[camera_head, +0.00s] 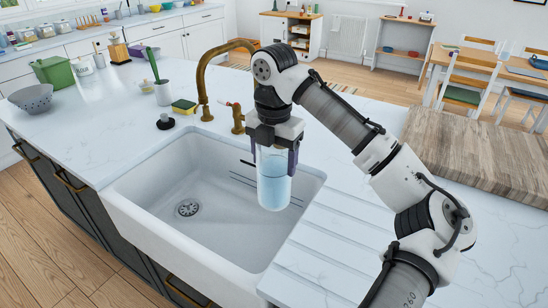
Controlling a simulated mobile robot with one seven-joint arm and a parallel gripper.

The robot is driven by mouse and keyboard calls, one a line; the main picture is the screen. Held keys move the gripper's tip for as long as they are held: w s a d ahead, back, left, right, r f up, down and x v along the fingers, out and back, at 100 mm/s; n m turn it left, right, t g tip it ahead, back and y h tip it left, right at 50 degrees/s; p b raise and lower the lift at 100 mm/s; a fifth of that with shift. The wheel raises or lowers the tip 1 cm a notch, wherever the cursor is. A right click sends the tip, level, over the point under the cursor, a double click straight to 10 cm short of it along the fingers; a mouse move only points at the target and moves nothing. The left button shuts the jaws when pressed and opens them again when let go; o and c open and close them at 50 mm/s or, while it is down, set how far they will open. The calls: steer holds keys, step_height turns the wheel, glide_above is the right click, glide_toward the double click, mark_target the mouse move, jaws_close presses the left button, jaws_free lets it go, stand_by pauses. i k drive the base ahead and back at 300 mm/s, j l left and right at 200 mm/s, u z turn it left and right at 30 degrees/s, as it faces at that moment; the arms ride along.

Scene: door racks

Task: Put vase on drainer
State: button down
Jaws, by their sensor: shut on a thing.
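My gripper (274,152) points down and is shut on a clear, pale blue vase (274,182). The vase is upright, with its top between the jaws, and it shows in front of the right part of the white sink (160,170). From this one view I cannot tell how high it is above the sink. The drainer (350,250) looks to be the grooved, sloped part of the white counter just right of the sink. The vase is apart from the grooves in the picture.
A brass tap (203,85) rises behind the sink, close to my arm. A sponge (184,106), a grey colander (32,97) and a green bin (54,72) stand on the left counter. A wooden board (485,145) lies right of the grooves.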

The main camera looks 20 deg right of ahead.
mark_target(358, 268)
steer(key=k, duration=1.1)
